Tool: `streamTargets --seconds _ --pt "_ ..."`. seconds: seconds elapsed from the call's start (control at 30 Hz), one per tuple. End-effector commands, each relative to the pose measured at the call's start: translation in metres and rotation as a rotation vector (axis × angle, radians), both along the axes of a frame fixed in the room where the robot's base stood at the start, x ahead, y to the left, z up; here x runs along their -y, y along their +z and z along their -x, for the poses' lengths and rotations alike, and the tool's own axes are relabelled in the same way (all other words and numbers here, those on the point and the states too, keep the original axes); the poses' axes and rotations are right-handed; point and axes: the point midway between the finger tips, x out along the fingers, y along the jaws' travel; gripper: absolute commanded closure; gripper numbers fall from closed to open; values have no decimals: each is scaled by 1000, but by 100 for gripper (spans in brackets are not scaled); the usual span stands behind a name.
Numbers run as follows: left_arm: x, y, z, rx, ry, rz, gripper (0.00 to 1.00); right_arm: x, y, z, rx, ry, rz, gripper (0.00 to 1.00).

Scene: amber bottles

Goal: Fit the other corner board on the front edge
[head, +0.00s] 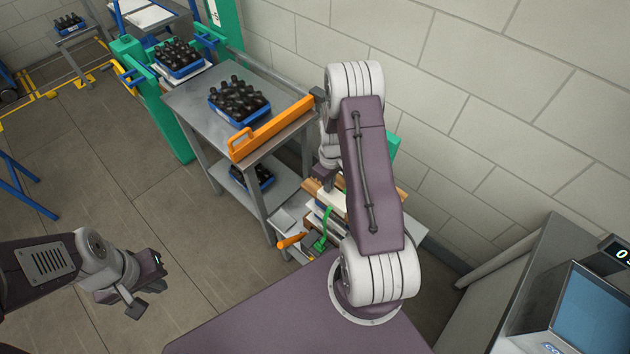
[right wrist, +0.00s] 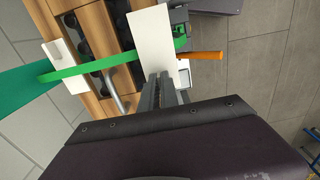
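In the right wrist view, a white corner board (right wrist: 152,38) stands out from the fingertips of my right gripper (right wrist: 163,82), which look closed on its end. The board lies over the green strap (right wrist: 105,62), at the near side of a wooden crate (right wrist: 98,28) with dark round tops inside. My left gripper (head: 148,286) is open and empty above the floor.
A green strap tool (head: 323,241) with an orange handle (head: 290,241) lies beside the crate. A grey table (head: 195,97) holds a blue tray of bottles (head: 238,98) and an orange rail (head: 270,130).

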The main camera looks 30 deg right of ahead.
Motion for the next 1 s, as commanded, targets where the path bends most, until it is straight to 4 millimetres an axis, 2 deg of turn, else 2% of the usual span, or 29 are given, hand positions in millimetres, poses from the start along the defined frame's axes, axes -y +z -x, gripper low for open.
streamTargets --seconds 0.27,0.6,1.0 --pt "0 -7 0 -1 0 0 100 2 -10 1 0 3 0 100" --pt "0 -33 0 -1 0 0 100 2 -42 1 0 2 0 100" --pt "0 -32 0 -1 0 0 100 2 -42 1 0 2 0 100"
